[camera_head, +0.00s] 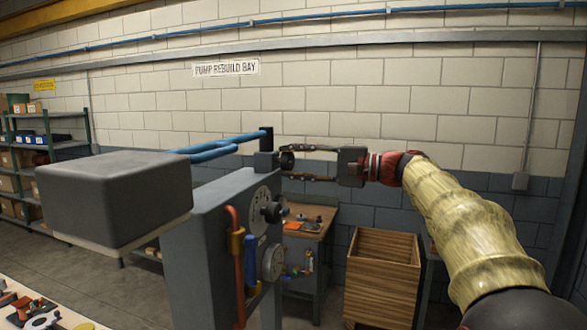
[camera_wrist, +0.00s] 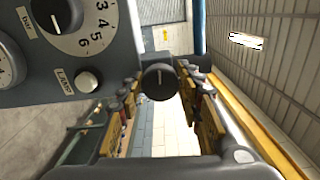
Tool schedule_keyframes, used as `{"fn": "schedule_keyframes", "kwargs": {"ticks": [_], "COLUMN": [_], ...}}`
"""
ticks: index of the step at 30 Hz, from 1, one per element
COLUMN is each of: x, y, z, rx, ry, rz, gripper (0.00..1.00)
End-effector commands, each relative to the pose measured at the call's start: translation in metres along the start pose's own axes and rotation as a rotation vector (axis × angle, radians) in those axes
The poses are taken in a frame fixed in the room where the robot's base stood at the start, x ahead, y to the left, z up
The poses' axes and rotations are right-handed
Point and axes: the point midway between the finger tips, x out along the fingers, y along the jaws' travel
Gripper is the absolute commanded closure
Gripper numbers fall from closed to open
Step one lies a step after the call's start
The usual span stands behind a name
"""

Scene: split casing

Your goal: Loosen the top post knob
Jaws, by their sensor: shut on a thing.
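The top post knob (camera_head: 287,160) is a dark round knob on the side of the grey post block (camera_head: 265,163), at the top of the grey casing. In the wrist view the knob (camera_wrist: 159,81) faces me, with a light index line on its face. My gripper (camera_head: 290,162) reaches in from the right, one finger above the knob and one below. In the wrist view my gripper (camera_wrist: 160,88) has its fingertips at the knob's two sides, shut on it. The exact contact patches are hard to see.
Below the knob, the casing (camera_head: 205,220) carries a numbered dial with a black knob (camera_head: 273,212), a gauge (camera_head: 272,262) and a red pipe (camera_head: 237,265). Blue hoses (camera_head: 215,149) run left from the post. A wooden crate (camera_head: 382,275) and workbench (camera_head: 308,235) stand behind.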

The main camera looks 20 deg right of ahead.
Motion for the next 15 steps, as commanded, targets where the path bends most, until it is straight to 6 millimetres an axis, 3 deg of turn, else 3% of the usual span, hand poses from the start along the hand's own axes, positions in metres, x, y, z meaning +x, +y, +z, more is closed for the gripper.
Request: {"fn": "schedule_keyframes", "kwargs": {"ticks": [14, 15], "x": [0.0001, 0.0001], "y": [0.0020, 0.0020], "z": [-0.0005, -0.0005], "rx": [-0.011, -0.010], "ry": [-0.001, -0.001], "rz": [0.002, 0.002], "gripper": [0.90, 0.63]}}
